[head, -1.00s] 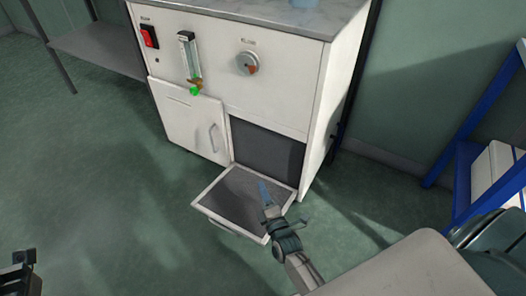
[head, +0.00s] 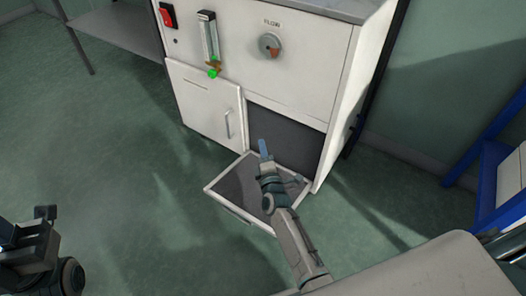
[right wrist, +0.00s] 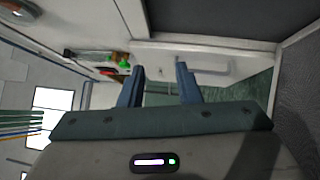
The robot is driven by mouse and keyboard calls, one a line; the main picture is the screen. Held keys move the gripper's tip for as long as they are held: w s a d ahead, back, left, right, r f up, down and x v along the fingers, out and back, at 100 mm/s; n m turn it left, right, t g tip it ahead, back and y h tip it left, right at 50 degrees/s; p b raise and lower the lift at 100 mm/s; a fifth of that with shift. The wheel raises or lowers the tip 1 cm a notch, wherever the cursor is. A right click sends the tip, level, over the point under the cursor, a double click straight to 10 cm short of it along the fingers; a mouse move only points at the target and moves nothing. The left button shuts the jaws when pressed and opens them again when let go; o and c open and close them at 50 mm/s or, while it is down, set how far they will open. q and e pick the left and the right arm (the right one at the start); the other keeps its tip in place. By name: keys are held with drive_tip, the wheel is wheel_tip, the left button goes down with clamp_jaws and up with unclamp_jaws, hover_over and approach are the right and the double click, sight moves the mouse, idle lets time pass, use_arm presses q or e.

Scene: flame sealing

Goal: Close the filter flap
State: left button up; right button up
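The filter flap (head: 232,190) is a white-framed panel with a dark inner face. It hangs open and lies nearly flat, out from the bottom of a dark opening (head: 285,140) in the white cabinet. My right gripper (head: 263,148) is over the flap, its blue fingers pointing to the opening; the arm covers part of the flap. In the right wrist view the two fingers (right wrist: 161,76) stand apart with nothing between them. I cannot tell whether the gripper touches the flap. My left gripper (head: 42,225) is at the lower left, away from the cabinet; its fingers are unclear.
A closed white door (head: 203,105) with a handle is left of the opening. Above are a red switch (head: 167,15), a flow tube (head: 209,40) and a knob (head: 270,46). A blue rack (head: 490,170) stands at the right. The green floor (head: 120,150) is clear at the left.

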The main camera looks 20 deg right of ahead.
drive_tip(key=shift+w, duration=0.2)
clamp_jaws()
idle(1.3)
